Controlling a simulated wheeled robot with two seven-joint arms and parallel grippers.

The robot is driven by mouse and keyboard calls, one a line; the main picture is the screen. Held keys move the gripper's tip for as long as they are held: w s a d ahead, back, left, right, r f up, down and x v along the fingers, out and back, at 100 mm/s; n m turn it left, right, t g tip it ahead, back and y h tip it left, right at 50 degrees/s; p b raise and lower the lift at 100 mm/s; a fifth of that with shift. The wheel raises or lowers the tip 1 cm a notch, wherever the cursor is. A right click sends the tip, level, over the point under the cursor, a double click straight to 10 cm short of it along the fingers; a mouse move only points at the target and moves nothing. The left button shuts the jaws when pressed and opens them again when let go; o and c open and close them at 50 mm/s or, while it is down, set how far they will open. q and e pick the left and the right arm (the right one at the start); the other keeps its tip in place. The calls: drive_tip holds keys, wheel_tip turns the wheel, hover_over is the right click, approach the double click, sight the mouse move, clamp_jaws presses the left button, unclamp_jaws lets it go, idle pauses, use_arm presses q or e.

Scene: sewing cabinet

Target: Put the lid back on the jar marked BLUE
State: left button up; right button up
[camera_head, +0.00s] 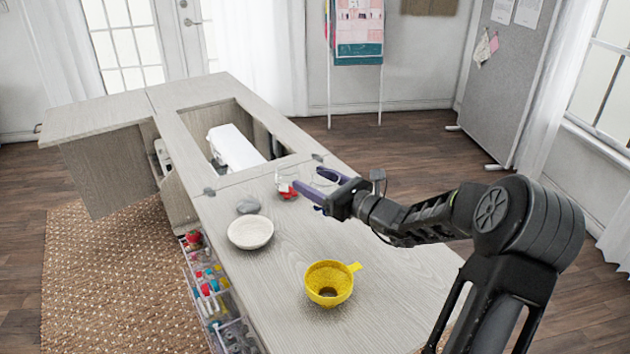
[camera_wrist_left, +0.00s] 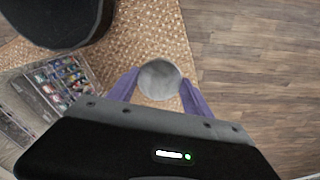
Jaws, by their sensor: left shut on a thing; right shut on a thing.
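In the head view, my right gripper (camera_head: 328,188), with purple fingers, is shut around a clear glass jar (camera_head: 325,180) on the cabinet top. A bit of blue shows low at this jar; its label cannot be read. A second clear jar (camera_head: 286,184) with red contents stands just left of it. In the left wrist view, my left gripper (camera_wrist_left: 159,84) is shut on a round grey lid (camera_wrist_left: 159,78), held above the floor and rug. The left gripper is not in the head view. Another grey, lid-like piece (camera_head: 248,206) lies on the cabinet top.
A white bowl (camera_head: 250,232) and a yellow funnel (camera_head: 329,284) stand on the cabinet top (camera_head: 290,250). A white sewing machine (camera_head: 236,148) sits in the opening behind. Clear drawers of coloured supplies (camera_head: 212,292) are at the left side. Bare top lies right of the bowl.

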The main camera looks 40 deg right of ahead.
clamp_jaws()
idle(0.4)
